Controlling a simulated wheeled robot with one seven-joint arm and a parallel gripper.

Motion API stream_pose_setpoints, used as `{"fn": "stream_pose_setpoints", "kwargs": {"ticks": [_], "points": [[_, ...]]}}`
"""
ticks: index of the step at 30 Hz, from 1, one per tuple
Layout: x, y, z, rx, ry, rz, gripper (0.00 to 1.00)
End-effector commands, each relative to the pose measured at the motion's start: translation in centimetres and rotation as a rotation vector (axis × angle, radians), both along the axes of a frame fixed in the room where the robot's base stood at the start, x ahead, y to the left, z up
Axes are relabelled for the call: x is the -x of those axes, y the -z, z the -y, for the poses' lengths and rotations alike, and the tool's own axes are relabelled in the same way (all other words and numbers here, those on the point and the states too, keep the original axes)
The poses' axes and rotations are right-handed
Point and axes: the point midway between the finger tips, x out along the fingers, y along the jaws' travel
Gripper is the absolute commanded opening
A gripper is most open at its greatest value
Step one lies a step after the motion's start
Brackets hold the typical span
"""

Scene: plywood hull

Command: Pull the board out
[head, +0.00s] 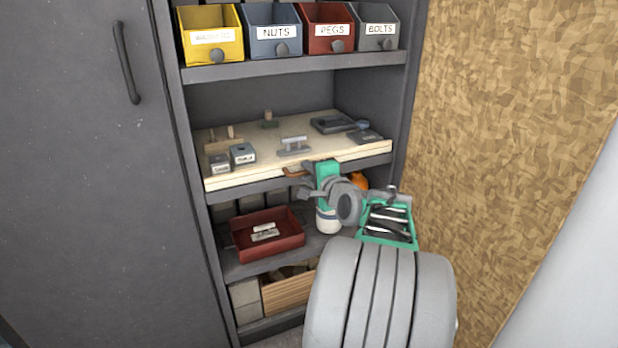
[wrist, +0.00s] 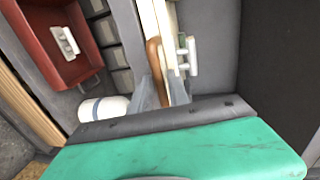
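The board (head: 350,154) is a pale, flat pull-out panel lying on the middle shelf. Its front edge sits near the shelf's front, and a brown pull tab (head: 296,171) hangs at that edge. The tab (wrist: 155,62) and the board's pale edge (wrist: 150,22) also show in the wrist view. My gripper (head: 308,168), with a green body, is at the front edge by the tab. In the wrist view its grey fingers (wrist: 165,92) lie around the tab's end; whether they pinch it I cannot tell.
Small blocks, a grey handled piece (head: 294,146) and dark tools (head: 333,125) stand on the board. Labelled bins (head: 276,34) are above. A red tray (head: 265,245) and a white container (head: 328,222) are below. A closed dark door (head: 90,180) is left, a chipboard wall (head: 500,130) right.

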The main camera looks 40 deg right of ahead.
Motion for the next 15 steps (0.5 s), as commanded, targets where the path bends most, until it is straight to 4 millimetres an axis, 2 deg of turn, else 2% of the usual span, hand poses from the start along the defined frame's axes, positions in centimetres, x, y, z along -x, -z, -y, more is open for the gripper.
{"fn": "stream_pose_setpoints", "kwargs": {"ticks": [7, 15], "points": [[-0.18, -0.04, 0.05, 0.001, 0.0, 0.0, 0.22], [-0.16, -0.03, 0.04, 0.001, 0.0, 0.0, 0.0]]}}
